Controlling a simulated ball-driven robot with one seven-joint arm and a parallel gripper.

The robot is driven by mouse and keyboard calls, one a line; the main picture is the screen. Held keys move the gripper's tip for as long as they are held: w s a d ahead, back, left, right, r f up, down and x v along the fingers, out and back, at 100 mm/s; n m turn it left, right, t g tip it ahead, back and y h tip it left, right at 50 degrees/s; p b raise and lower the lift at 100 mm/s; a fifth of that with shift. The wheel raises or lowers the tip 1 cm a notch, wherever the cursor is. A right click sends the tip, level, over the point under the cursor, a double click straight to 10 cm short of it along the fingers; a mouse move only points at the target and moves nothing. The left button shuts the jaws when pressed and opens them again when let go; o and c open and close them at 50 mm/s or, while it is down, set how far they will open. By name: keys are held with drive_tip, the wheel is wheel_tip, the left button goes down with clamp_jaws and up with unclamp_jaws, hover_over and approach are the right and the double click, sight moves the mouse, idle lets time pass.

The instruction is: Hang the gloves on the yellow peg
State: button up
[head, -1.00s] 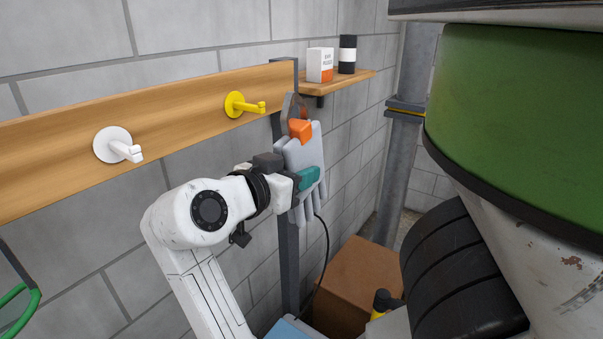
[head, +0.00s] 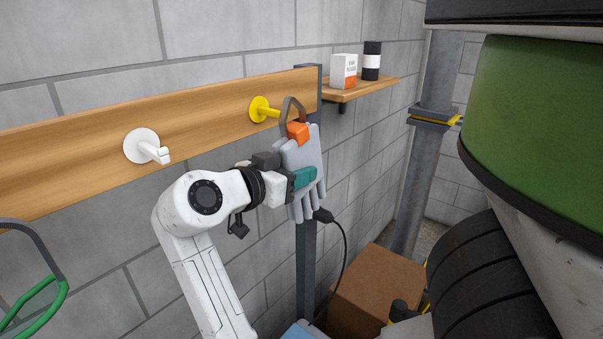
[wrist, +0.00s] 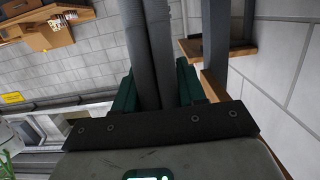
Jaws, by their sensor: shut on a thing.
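The yellow peg (head: 262,108) sticks out of the wooden board near its right end. The pale grey gloves (head: 304,152) hang fingers down, with an orange clip (head: 298,132) and a dark loop (head: 285,103) on top. My gripper (head: 304,178), with teal fingertips, is shut on the gloves. The loop stands close beside the peg's tip; I cannot tell whether the peg is inside it or they touch. In the wrist view, grey glove fingers (wrist: 150,50) run up between the teal fingertips; the peg is not clear there.
A white peg (head: 147,147) is on the same wooden board (head: 60,150), to the left. A small shelf (head: 368,89) holds a box and a dark bottle at right. A cardboard box (head: 375,290) stands below. A large green and white machine fills the right side.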

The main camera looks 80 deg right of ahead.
drive_tip(key=shift+w+d+f+b, duration=0.35)
drive_tip(key=shift+w+d+b, duration=0.1)
drive_tip(key=shift+w, duration=0.3)
drive_tip(key=shift+w+d+f+b, duration=0.35)
drive_tip(key=shift+w+d, duration=0.1)
drive_tip(key=shift+w, duration=0.3)
drive_tip(key=o, duration=1.2)
